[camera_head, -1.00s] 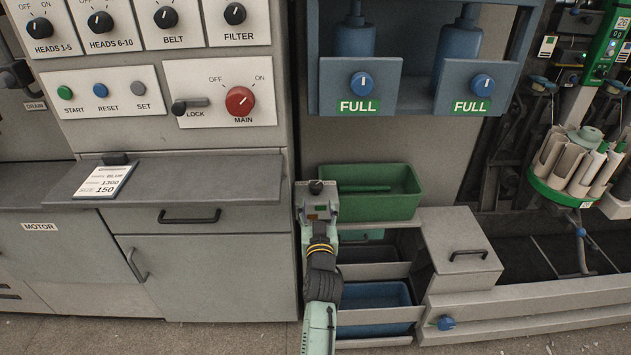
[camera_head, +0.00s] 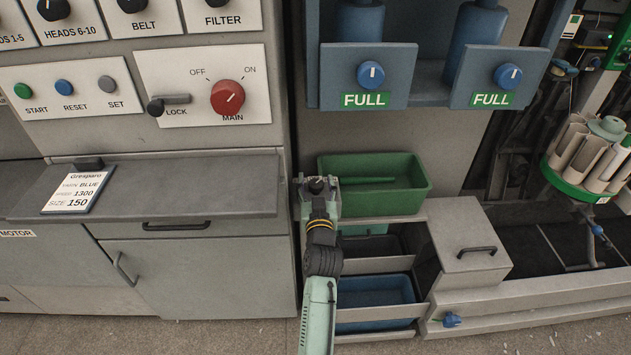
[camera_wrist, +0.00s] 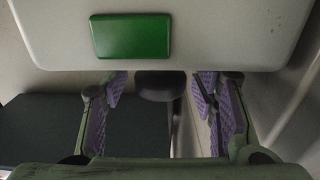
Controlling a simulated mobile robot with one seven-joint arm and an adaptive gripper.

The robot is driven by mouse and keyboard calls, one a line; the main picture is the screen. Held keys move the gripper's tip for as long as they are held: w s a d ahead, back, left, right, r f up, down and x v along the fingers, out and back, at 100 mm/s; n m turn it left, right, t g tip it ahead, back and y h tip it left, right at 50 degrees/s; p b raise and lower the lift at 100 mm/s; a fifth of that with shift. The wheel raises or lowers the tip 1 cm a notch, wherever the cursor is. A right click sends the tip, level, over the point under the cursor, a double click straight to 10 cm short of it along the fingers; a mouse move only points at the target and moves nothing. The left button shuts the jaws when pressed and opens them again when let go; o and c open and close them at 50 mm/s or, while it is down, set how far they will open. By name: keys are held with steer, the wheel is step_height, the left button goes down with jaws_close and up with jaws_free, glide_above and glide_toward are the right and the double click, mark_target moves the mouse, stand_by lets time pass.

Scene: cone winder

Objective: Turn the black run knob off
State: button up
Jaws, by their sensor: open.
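No label reading "run" is legible. In the wrist view a dark, rounded, knob-like thing (camera_wrist: 160,85) lies between my gripper's fingers, below a pale panel (camera_wrist: 220,30) with a green rectangle (camera_wrist: 131,37). My gripper (camera_wrist: 162,105) is open, its purple pads on either side of the dark thing; I cannot tell whether they touch it. In the head view my gripper (camera_head: 318,184) is in front of the green bin's left end, with a small black thing between its grey parts. Any marking on the dark thing is hidden.
Black knobs for BELT (camera_head: 132,3) and FILTER (camera_head: 216,2) and the red MAIN knob (camera_head: 228,97) are at upper left. A grey counter (camera_head: 200,190) is left, a green bin (camera_head: 385,203) right, and a blue bin (camera_head: 370,300) below. Blue FULL knobs (camera_head: 370,74) are above.

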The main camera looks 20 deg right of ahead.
steer(key=shift+c, duration=0.3)
steer(key=c, duration=1.1)
steer(key=y+b, duration=0.1)
steer(key=b, duration=0.2)
steer(key=shift+f+n, duration=0.2)
steer(key=shift+n, duration=0.1)
steer(key=shift+d+f+y+b, duration=0.1)
steer(key=shift+y+b, duration=0.2)
steer(key=shift+b, duration=0.45)
steer(key=n+y+b, duration=0.2)
steer(key=b, duration=0.3)
steer(key=shift+t+y, duration=0.4)
steer(key=n+y+b, duration=0.2)
steer(key=y+b, duration=0.1)
steer(key=b, duration=0.1)
steer(key=shift+n+y, duration=0.3)
steer(key=shift+y, duration=0.1)
steer(key=n+y+b, duration=0.1)
steer(key=n+g+y+b, duration=0.1)
steer(key=y, duration=0.1)
steer(key=n+g+y+b, duration=0.1)
steer(key=y, duration=0.1)
steer(key=shift+r+n+b, duration=0.3)
steer(key=shift+b, duration=0.1)
steer(key=shift+y, duration=0.3)
